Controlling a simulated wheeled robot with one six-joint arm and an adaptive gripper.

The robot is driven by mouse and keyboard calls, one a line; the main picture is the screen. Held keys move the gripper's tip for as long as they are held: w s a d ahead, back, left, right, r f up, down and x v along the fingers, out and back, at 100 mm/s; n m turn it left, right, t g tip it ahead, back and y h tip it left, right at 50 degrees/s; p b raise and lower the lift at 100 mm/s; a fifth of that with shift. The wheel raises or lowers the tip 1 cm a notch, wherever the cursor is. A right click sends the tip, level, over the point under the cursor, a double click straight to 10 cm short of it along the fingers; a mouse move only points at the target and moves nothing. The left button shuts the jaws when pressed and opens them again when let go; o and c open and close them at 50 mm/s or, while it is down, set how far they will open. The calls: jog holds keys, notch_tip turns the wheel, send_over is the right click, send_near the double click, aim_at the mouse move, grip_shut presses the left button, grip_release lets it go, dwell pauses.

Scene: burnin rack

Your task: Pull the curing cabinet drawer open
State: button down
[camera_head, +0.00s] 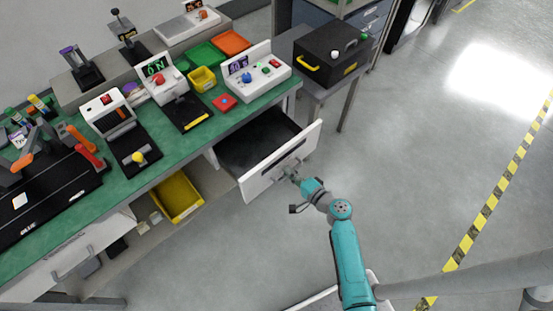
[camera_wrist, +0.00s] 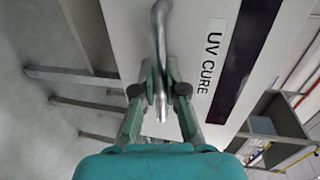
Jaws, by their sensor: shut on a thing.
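The curing cabinet drawer (camera_head: 262,182) stands pulled out from under the green bench, with its dark, empty-looking inside showing. Its white front also fills the upper middle of the wrist view (camera_wrist: 190,25), with a "UV CURE" label (camera_wrist: 210,65) and a dark strip. The metal bar handle (camera_wrist: 160,28) sits on that front. My gripper (camera_wrist: 161,90) is shut on the handle, one finger on each side of it. In the head view, my gripper (camera_head: 291,174) is at the drawer's front, with the handle partly hidden.
The green bench top (camera_head: 140,183) carries several devices, trays and tools. A yellow bin (camera_head: 178,196) stands on the shelf below, left of the drawer. A black case (camera_head: 330,58) rests on a side table at the right. The grey floor right of the drawer is clear.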

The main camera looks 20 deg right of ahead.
jog(key=shift+f+v, duration=0.2)
jog(key=shift+v, duration=0.7)
jog(key=shift+f+v, duration=0.2)
jog(key=shift+v, duration=0.7)
jog(key=shift+f+v, duration=0.15)
jog(key=shift+v, duration=0.75)
jog(key=shift+s+d, duration=0.1)
jog(key=c, duration=1.2)
grip_release()
jog(key=v, duration=1.2)
jog(key=shift+f, duration=0.1)
